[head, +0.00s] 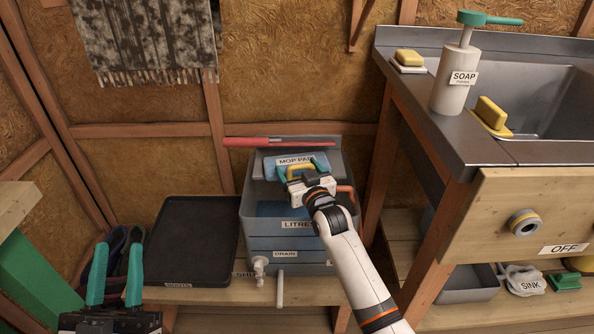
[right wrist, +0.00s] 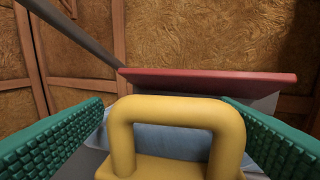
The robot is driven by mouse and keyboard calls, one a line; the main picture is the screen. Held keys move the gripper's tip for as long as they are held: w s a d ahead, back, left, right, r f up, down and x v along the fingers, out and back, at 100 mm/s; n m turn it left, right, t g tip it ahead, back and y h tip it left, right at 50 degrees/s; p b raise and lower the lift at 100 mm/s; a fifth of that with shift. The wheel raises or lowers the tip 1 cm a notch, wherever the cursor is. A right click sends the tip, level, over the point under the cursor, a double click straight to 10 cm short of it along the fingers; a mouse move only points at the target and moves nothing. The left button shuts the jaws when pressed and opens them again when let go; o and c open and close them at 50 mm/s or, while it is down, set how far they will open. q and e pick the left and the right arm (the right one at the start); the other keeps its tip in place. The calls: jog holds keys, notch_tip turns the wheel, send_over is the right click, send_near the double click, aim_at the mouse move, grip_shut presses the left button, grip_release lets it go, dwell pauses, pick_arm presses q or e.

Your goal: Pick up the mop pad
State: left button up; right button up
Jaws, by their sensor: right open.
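The mop pad (head: 270,173) is blue, with a label reading MOP PAD, and sits at the top of the grey tank. Its yellow handle (right wrist: 175,110) stands large in the middle of the right wrist view. My right gripper (head: 302,170) is open over the pad; its green fingers are on either side of the handle, with gaps showing in the wrist view. My right wrist hides part of the pad and handle in the head view. My left gripper (head: 116,270) is open and empty at the lower left, away from the pad.
The grey tank (head: 250,215) has a tap and a DRAIN label. A red bar (head: 275,142) lies along its back, behind the pad. A black tray (head: 190,240) is to its left. The sink counter (head: 440,130) with a soap bottle (head: 455,85) stands to the right.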

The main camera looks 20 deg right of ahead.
jog(key=shift+w, duration=0.3)
jog(key=c, duration=0.9)
